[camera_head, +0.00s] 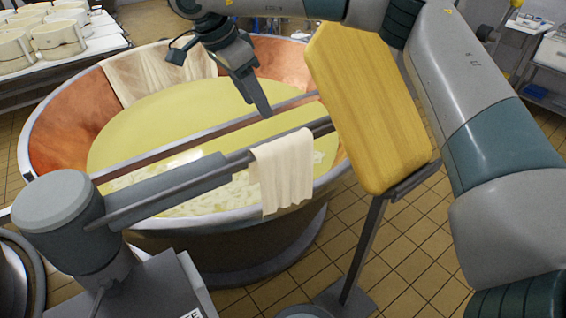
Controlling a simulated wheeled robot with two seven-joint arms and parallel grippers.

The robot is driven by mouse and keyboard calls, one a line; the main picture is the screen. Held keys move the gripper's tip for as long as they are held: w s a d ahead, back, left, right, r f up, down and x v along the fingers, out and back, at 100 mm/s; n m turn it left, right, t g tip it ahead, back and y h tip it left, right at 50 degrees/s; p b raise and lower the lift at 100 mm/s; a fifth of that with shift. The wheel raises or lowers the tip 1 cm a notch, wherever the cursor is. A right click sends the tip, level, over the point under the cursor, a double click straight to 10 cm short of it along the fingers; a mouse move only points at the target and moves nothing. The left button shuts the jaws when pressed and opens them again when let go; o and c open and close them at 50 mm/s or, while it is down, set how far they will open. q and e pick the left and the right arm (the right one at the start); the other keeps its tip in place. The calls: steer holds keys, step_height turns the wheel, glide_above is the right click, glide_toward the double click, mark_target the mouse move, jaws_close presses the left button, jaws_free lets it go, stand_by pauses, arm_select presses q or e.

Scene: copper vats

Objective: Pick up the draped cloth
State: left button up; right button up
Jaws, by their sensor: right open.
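A cream cloth (282,172) hangs draped over a grey bar that crosses the front of the copper vat. A second pale cloth (150,72) hangs over the vat's back rim. My right gripper (260,106) comes in from the top and points down over the vat, above and slightly left of the cloth on the bar. It is open, empty and apart from the cloth, with its fingers overlapping from this angle. My left gripper is not in view.
The copper vat (60,128) holds yellow liquid with pale curds. A wooden board (368,105) stands right of the draped cloth, on a metal stand. A grey cylindrical housing (62,215) sits at the left end of the bars. White moulds (57,38) stand on a table at top left.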

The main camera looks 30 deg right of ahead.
steer(key=p, duration=0.5)
glide_toward(277, 141)
steer(key=x, duration=0.6)
steer(key=shift+s+d+f, duration=0.1)
steer(key=shift+d+f, duration=0.1)
steer(key=shift+f, duration=0.05)
steer(key=shift+d+f, duration=0.15)
steer(key=shift+f, duration=0.4)
